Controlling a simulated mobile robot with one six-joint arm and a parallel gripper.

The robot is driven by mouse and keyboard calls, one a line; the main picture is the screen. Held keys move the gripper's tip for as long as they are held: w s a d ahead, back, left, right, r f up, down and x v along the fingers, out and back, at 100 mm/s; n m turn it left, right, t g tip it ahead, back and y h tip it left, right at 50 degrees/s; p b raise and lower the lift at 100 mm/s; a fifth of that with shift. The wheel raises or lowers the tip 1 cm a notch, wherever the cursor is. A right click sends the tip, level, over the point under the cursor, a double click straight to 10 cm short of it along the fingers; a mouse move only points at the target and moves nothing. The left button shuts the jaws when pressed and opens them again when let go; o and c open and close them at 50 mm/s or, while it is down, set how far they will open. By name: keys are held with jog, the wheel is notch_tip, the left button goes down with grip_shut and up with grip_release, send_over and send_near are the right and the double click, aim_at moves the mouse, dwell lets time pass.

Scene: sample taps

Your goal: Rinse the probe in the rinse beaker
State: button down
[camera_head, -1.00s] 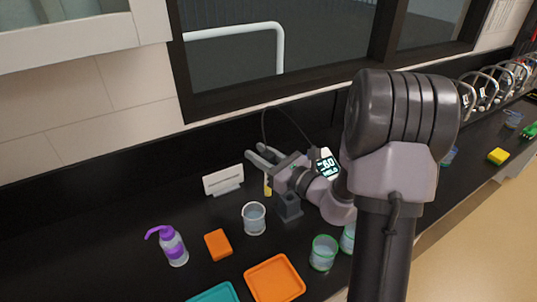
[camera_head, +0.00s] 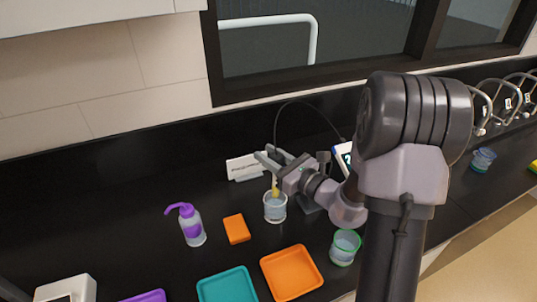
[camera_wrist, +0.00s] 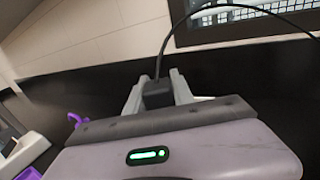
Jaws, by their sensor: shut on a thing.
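My gripper (camera_head: 270,158) is shut on the probe, whose yellow part (camera_head: 275,186) shows below the fingers in the head view. In the wrist view the black top of the probe (camera_wrist: 157,94) sits between the two grey fingers, with a cable rising from it. The probe hangs upright over the clear rinse beaker (camera_head: 275,210), its lower part at or inside the mouth. The beaker holds liquid. How deep the tip reaches cannot be told.
A purple-capped wash bottle (camera_head: 191,226) and an orange sponge-like block (camera_head: 236,229) stand left of the beaker. Orange (camera_head: 268,264) and teal (camera_head: 204,286) trays lie in front. A green-rimmed beaker (camera_head: 344,247) stands to the right. A white sign (camera_head: 243,166) and a meter (camera_head: 343,158) are behind.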

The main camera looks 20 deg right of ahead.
dwell(0.3)
jog(key=shift+f+b, duration=0.7)
jog(key=shift+f, duration=0.1)
